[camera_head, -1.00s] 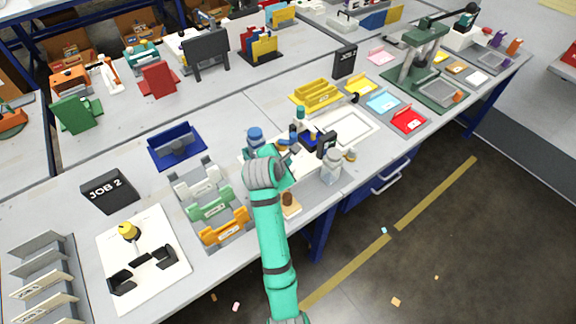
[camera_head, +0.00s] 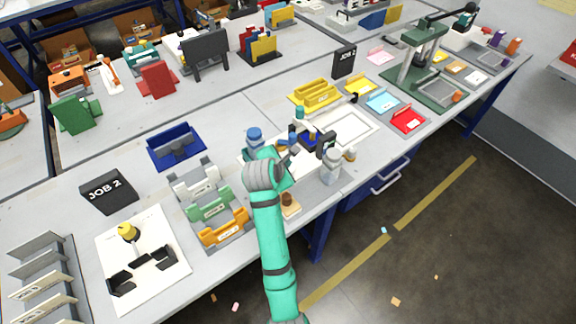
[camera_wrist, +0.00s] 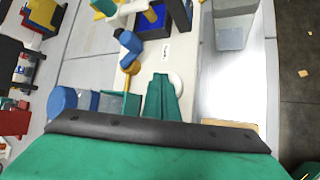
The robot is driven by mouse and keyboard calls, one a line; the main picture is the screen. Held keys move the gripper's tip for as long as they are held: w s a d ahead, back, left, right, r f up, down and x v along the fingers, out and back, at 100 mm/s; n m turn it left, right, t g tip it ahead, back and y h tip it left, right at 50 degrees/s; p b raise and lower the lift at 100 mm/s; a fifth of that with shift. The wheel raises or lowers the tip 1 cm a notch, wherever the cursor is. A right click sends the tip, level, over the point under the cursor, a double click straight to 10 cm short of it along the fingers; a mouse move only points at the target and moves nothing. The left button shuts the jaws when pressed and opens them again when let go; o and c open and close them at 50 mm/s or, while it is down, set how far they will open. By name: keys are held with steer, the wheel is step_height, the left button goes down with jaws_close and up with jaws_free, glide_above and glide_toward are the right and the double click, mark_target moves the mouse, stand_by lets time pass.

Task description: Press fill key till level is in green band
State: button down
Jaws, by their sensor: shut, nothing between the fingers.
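In the wrist view my gripper (camera_wrist: 162,98) is shut and empty, its green fingers pointing down over a pale plotter base (camera_wrist: 150,60). A round white disc (camera_wrist: 177,82), possibly the fill key, lies right beside the fingertips and is partly hidden by them. I cannot tell whether they touch it. A blue-capped container (camera_wrist: 62,101) and a small green-walled holder (camera_wrist: 120,104) stand left of the fingers. The blue-capped container also shows in the head view (camera_head: 254,138), behind my arm. No level or green band can be read in either view.
In the wrist view a blue arm-like part (camera_wrist: 130,42) with a yellow joint and a dark blue-lined tray (camera_wrist: 152,22) stand beyond the fingertips. In the head view a white bottle (camera_head: 331,168) stands to the right, and orange, green and white holders (camera_head: 224,228) stand to the left.

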steer(key=shift+s+a+f, duration=0.1)
steer(key=shift+f, duration=0.35)
stand_by(0.3)
steer(key=shift+r, duration=1.15)
steer(key=shift+r, duration=2.5)
